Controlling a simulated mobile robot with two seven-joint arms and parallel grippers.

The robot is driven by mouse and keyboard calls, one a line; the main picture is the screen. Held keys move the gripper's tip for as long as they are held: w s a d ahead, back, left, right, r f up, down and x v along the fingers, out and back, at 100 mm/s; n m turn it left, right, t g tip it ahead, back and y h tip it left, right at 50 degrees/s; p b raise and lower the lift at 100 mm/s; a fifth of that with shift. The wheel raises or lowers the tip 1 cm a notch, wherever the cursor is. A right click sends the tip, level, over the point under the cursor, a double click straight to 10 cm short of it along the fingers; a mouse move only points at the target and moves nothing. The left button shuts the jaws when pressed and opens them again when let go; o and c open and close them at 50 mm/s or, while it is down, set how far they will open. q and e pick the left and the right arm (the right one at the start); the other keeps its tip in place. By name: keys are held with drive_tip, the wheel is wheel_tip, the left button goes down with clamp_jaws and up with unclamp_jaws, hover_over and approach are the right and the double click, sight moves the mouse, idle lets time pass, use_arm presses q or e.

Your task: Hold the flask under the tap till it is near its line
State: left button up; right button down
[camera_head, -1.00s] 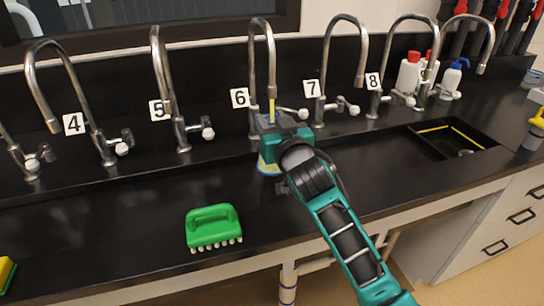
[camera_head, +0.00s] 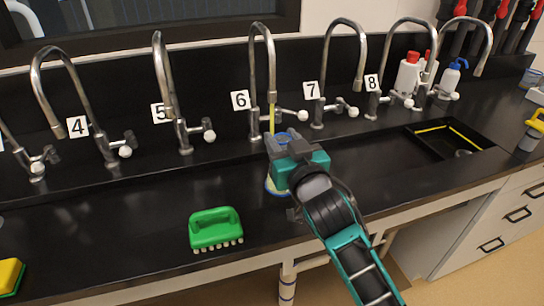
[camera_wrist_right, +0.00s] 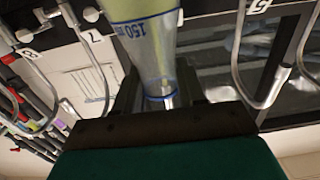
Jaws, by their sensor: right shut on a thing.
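My right gripper (camera_head: 280,160) is shut on the flask, in front of tap 6 (camera_head: 254,60). In the right wrist view the flask (camera_wrist_right: 145,45) shows a blue line, a 150 mark and yellow-green liquid. I cannot tell the exact level against the line. My left gripper is out of view.
Taps 5 (camera_head: 160,85) and 7 (camera_head: 342,70) stand either side. A green brush (camera_head: 215,228) lies on the black counter at front left, and a yellow sponge (camera_head: 10,275) at the left edge. A sink basin (camera_head: 440,150) and white bottles (camera_head: 408,72) are at the right.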

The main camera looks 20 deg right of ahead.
drive_tip(key=s+r, duration=0.2)
drive_tip(key=s, duration=0.4)
drive_tip(key=shift+r, duration=0.3)
drive_tip(key=shift+d, duration=0.1)
idle(0.4)
